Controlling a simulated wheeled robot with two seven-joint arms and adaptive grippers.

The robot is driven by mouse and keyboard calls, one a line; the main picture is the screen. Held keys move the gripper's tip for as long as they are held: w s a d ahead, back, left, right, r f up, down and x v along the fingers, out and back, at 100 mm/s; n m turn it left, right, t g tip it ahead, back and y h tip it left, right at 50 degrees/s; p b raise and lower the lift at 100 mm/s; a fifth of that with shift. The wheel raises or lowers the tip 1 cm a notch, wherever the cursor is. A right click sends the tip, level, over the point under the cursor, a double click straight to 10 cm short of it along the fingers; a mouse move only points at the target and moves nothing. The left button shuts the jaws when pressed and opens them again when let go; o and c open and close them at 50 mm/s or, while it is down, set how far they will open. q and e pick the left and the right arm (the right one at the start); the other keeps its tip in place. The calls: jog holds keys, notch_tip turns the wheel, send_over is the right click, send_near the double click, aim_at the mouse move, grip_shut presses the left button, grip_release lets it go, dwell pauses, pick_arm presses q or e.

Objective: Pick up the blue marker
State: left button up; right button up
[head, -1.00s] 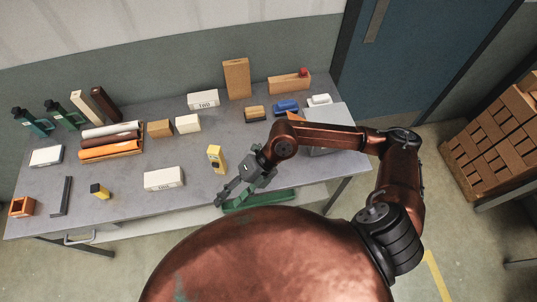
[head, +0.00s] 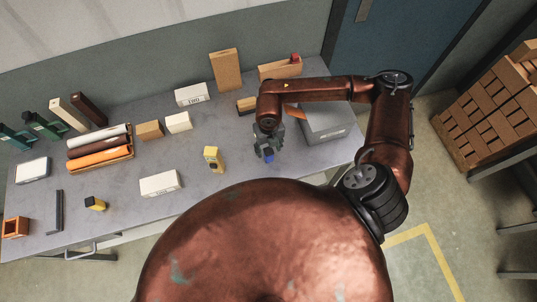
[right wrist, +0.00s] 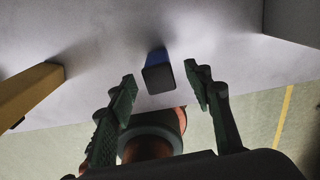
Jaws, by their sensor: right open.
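The blue marker (head: 269,156) shows as a small blue shape just below the fingertips of my right gripper (head: 267,147), at the front right of the table. In the right wrist view the marker (right wrist: 157,71) has a dark end facing the camera and a blue side behind it. The fingers of my right gripper (right wrist: 160,76) are open on either side of it, with a gap showing on both sides. In the head view the gripper hides part of it. My left gripper is not in view.
A yellow item (head: 213,159) stands left of the gripper; a yellow block (right wrist: 28,92) shows at the left in the wrist view. A grey box (head: 325,122) stands to the right. A white box (head: 161,184) lies farther left.

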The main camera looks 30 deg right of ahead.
notch_tip(320, 180, down, 3)
jog(key=shift+r, duration=0.15)
jog(key=c, duration=0.7)
grip_shut()
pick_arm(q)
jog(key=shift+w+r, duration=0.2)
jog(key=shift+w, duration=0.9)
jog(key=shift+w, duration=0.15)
pick_arm(e)
jog(key=shift+r, duration=0.15)
jog(key=shift+w+r, duration=0.1)
jog(key=shift+r, duration=0.4)
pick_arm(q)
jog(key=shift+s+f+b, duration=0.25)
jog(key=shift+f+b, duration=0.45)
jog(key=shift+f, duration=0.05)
pick_arm(e)
jog(key=s+a+r, duration=0.6)
jog(key=s+r, duration=0.6)
jog(key=shift+s+a, duration=0.25)
jog(key=shift+a, duration=0.15)
